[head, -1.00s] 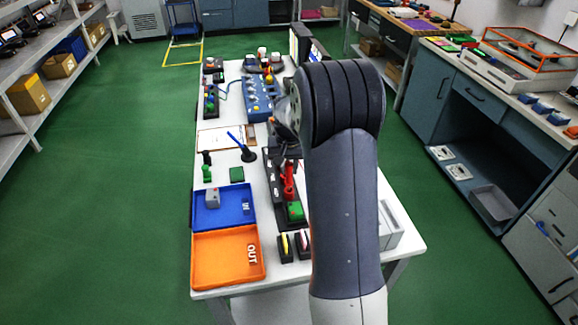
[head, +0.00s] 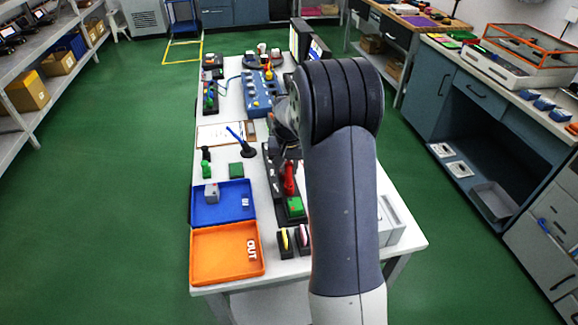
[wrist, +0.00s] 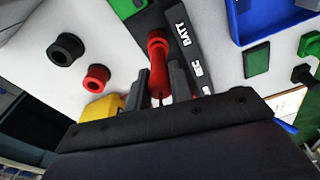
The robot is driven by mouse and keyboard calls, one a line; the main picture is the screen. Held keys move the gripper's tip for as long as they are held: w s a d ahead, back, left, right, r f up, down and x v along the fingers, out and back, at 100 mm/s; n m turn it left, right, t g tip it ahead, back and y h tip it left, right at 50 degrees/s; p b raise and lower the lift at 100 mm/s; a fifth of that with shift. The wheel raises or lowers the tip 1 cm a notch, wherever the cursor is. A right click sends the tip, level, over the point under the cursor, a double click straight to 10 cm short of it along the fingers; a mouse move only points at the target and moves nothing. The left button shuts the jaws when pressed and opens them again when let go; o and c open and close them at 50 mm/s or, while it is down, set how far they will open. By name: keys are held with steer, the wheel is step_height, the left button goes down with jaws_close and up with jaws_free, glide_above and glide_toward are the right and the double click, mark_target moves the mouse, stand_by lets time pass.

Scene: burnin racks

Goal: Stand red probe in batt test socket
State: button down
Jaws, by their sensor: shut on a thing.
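The red probe (head: 289,179) stands roughly upright over the long black strip on the table. In the wrist view the red probe (wrist: 158,55) is between the two fingers of my gripper (wrist: 160,88), which is shut on it. The black strip with the BATT label (wrist: 184,38) lies right beside the probe in that view. The BATT socket opening is hidden, and I cannot tell whether the probe's end is in it. In the head view my arm partly covers my gripper (head: 288,140).
A blue tray (head: 224,222) and an orange OUT tray (head: 227,278) lie to the left. A blue probe stands in a black base (head: 248,152). Black and red round terminals (wrist: 65,48) show in the wrist view.

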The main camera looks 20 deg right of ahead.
steer(key=shift+f, duration=0.4)
steer(key=c, duration=1.2)
jaws_free()
steer(key=shift+r, duration=0.15)
steer(key=r, duration=0.7)
steer(key=s+r+b, duration=0.1)
steer(key=r, duration=0.2)
steer(key=shift+s+a+r, duration=0.1)
steer(key=shift+a+r, duration=0.15)
steer(key=f, duration=0.7)
steer(key=w+f, duration=0.1)
steer(key=f, duration=0.2)
steer(key=shift+d+f+p, duration=0.25)
steer(key=shift+f+p, duration=0.05)
steer(key=shift+f, duration=0.1)
steer(key=shift+r, duration=0.35)
steer(key=shift+f, duration=0.15)
